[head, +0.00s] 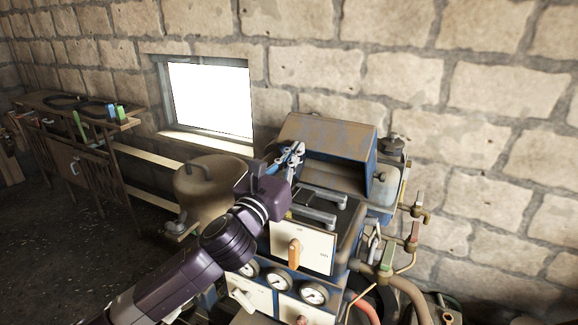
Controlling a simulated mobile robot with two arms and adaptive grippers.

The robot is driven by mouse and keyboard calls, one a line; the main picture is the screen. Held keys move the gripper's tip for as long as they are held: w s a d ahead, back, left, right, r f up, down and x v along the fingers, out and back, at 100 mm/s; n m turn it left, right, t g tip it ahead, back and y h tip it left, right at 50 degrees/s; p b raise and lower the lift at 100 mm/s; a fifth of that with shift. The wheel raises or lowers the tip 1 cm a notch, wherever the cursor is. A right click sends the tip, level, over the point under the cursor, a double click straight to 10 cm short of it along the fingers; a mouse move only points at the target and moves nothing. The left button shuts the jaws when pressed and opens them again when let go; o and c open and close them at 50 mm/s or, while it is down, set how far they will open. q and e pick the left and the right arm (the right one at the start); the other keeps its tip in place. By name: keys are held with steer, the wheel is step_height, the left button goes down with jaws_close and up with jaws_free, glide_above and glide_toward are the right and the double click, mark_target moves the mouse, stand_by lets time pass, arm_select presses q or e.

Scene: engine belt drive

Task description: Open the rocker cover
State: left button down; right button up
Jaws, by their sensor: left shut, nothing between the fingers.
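The rocker cover (325,142), a worn brown and blue metal box, stands raised and tilted at the back of the blue engine (345,235). In front of it the dark engine top is bare, with pale metal bars (318,207) lying across it. My left gripper (297,150) is shut and empty at the cover's left front edge. I cannot tell whether its fingertips touch the cover. My left arm hides part of the engine's left side. My right gripper is out of view.
A panel with an orange lever (295,251) and several round gauges (280,280) faces front. Pipes and valves (412,238) crowd the right side. A brown tank (203,190) stands left of the engine. A workbench (80,135) stands far left, beyond open floor.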

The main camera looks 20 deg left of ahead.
mark_target(307, 132)
arm_select(q)
steer(key=shift+w+d+r, duration=0.25)
steer(key=shift+w+r, duration=0.65)
steer(key=shift+w, duration=0.3)
steer(key=shift+s, duration=0.1)
